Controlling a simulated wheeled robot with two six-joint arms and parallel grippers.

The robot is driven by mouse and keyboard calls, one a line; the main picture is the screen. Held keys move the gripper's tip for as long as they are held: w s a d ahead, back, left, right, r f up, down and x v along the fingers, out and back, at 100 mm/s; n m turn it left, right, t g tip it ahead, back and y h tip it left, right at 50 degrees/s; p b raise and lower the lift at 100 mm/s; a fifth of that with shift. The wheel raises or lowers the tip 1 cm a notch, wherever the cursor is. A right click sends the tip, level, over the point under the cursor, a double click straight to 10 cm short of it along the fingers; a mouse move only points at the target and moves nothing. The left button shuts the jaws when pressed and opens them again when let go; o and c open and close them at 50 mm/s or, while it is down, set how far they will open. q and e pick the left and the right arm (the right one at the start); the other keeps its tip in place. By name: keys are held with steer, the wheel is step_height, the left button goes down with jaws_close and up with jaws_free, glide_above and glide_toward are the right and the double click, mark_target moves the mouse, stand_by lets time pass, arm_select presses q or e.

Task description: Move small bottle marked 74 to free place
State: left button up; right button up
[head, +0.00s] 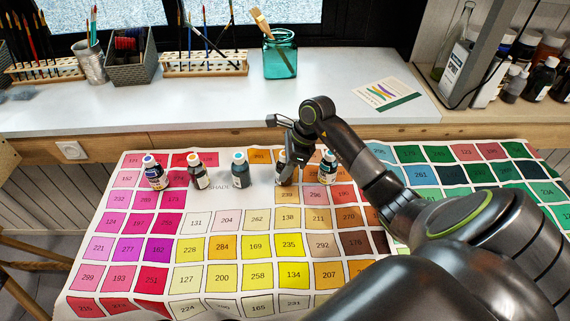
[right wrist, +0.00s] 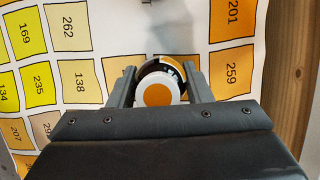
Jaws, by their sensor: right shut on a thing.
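My right gripper (head: 285,165) is over the colour chart and shut on a small bottle. In the right wrist view this bottle (right wrist: 158,94) has a white cap with an orange top and sits between the two fingers (right wrist: 160,82). In the head view the gripper hides much of it. It is at or just above the chart; I cannot tell which. Its label and the number 74 cannot be read. Other small bottles stand upright in the same row: three to the left (head: 155,173), (head: 198,172), (head: 239,170) and one close on the right (head: 328,168). My left gripper is not in view.
The numbered colour chart (head: 213,219) covers the table, with bare squares in front of the row. Behind is a white counter (head: 215,105) with brush racks (head: 203,64), a teal glass jar (head: 281,53) and a card (head: 388,94). Dark bottles (head: 541,78) stand at the far right.

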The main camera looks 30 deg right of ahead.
steer(key=shift+f, duration=0.15)
steer(key=o, duration=1)
steer(key=shift+o, duration=0.2)
steer(key=shift+r, duration=0.2)
steer(key=shift+d+r, duration=0.2)
steer(key=shift+r, duration=0.15)
steer(key=b+v, duration=0.1)
steer(key=v, duration=1)
steer(key=shift+s+b, duration=0.15)
steer(key=shift+b, duration=0.25)
steer(key=shift+r, duration=0.2)
